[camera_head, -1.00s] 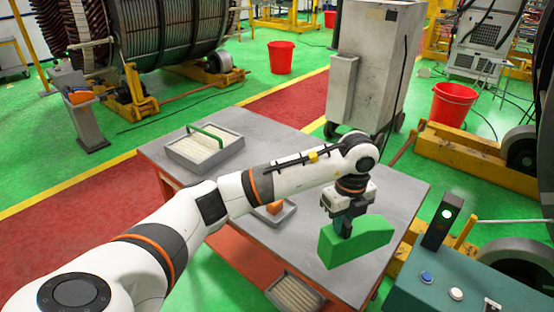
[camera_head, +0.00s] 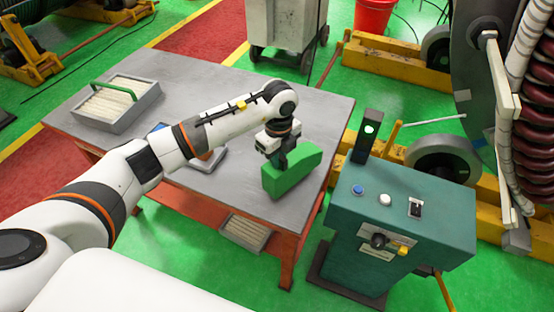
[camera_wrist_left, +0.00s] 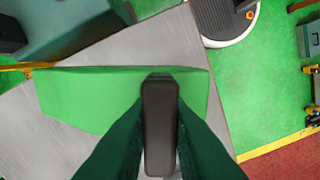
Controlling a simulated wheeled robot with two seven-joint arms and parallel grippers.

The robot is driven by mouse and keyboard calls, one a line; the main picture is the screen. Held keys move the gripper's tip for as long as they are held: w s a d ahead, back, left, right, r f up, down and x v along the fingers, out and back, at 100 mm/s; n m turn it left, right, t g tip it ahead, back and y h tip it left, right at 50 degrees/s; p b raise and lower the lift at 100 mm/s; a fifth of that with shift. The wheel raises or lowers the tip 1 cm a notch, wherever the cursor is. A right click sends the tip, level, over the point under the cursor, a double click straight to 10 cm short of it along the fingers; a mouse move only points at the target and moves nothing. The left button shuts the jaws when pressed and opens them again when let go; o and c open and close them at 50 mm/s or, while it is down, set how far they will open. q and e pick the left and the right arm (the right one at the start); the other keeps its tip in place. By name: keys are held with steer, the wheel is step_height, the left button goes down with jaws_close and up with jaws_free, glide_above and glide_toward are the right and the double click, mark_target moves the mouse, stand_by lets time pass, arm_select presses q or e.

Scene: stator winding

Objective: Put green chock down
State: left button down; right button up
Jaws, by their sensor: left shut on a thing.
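The green chock (camera_head: 287,178) is a wedge-like block, held by my left gripper (camera_head: 283,165) over the front right part of the grey table (camera_head: 225,88). The gripper is shut on its handle and points down. In the left wrist view the chock (camera_wrist_left: 85,98) lies across the middle, with the dark handle (camera_wrist_left: 160,125) between the fingers of my left gripper. I cannot tell whether the chock touches the table top. My right gripper is not in view.
A grey tray with a green handle (camera_head: 112,91) stands at the table's far left. A smaller grey tray (camera_head: 208,160) is partly behind my arm. A teal control box (camera_head: 400,225) with buttons stands right of the table. The table's back middle is clear.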

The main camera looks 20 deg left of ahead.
arm_select(q)
step_height(320, 180, down, 2)
steer(key=shift+f+p, duration=0.1)
steer(key=shift+p, duration=0.25)
steer(key=shift+f, duration=0.4)
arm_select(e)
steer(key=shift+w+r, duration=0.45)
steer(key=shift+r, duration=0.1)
arm_select(q)
steer(key=shift+f, duration=0.15)
steer(key=c, duration=1.4)
jaws_free()
steer(key=shift+o, duration=0.2)
steer(key=shift+s, duration=0.1)
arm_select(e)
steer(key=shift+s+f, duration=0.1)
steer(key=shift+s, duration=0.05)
